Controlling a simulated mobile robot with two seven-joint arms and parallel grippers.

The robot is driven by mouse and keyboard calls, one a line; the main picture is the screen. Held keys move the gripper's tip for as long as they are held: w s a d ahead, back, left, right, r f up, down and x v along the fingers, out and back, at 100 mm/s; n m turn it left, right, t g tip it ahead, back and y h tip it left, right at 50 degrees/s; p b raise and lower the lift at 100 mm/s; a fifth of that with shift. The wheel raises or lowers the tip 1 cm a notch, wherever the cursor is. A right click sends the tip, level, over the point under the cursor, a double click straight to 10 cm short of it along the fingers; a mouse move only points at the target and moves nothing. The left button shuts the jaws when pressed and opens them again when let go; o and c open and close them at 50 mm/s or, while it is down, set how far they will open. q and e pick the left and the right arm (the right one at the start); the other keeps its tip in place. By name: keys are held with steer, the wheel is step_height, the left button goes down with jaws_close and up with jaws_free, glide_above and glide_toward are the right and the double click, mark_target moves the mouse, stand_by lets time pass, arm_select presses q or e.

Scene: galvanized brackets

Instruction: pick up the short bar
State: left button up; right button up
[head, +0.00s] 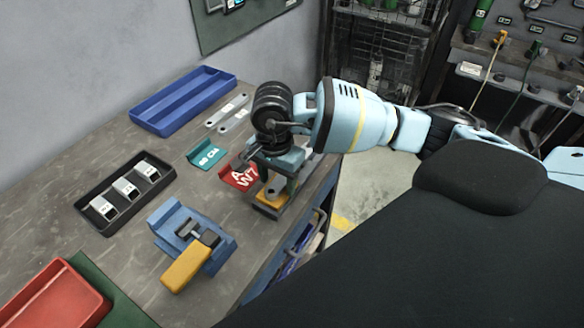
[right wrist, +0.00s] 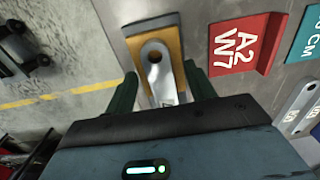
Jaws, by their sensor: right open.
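A short grey metal bar (right wrist: 155,64) with a round hole near one end lies on an orange-yellow pad (right wrist: 178,42) in the right wrist view. Its near end is partly hidden by my gripper body. My right gripper (right wrist: 160,88) is open, with one dark green finger on each side of the bar, apart from it. In the head view my right gripper (head: 272,184) points down over the pad (head: 268,203) near the table's right edge, hiding most of the bar. My left gripper is not in view.
A red sign (head: 238,176) and a teal sign (head: 207,154) stand beside the gripper. Two longer grey bars (head: 234,120) lie behind.

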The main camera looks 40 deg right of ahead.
jaws_close()
steer(key=shift+r, duration=0.1)
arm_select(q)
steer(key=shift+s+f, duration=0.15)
arm_select(e)
step_height(320, 180, up, 10)
stand_by(0.6)
